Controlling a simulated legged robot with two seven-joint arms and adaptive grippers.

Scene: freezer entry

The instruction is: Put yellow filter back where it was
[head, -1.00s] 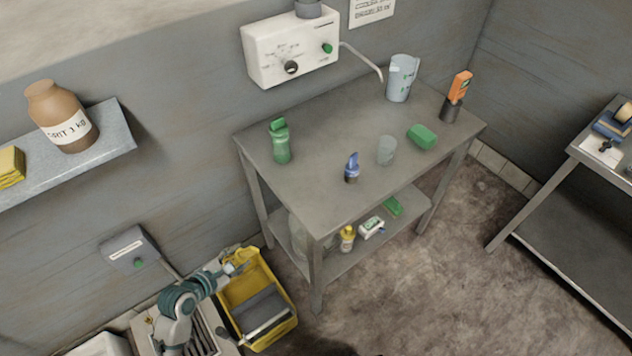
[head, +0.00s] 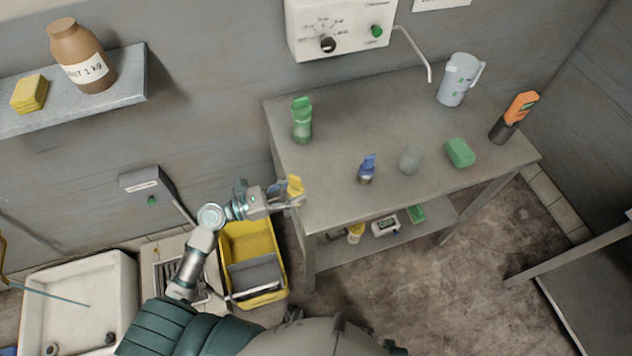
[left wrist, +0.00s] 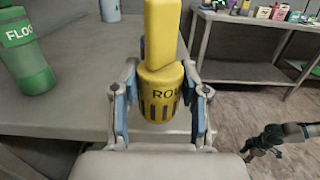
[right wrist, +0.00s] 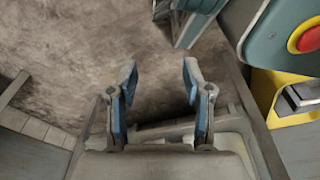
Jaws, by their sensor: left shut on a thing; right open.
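The yellow filter (head: 295,185) is upright in my left gripper (head: 286,198), beside the near left edge of the grey table (head: 330,195). In the left wrist view the filter (left wrist: 162,78) has a slotted lower body with partly hidden dark letters and a plain block-shaped top. The left gripper (left wrist: 160,108) is shut around its lower body. A blue-topped filter-like piece (head: 366,168) stands on the table. My right gripper (right wrist: 160,88) is open and empty over the floor in the right wrist view.
On the table are a green bottle (head: 302,120), a clear cup (head: 410,159), a green block (head: 460,152), a jug (head: 457,80) and an orange-topped tool (head: 515,113). A yellow bucket (head: 278,245) stands below my left arm. The table's near left top is clear.

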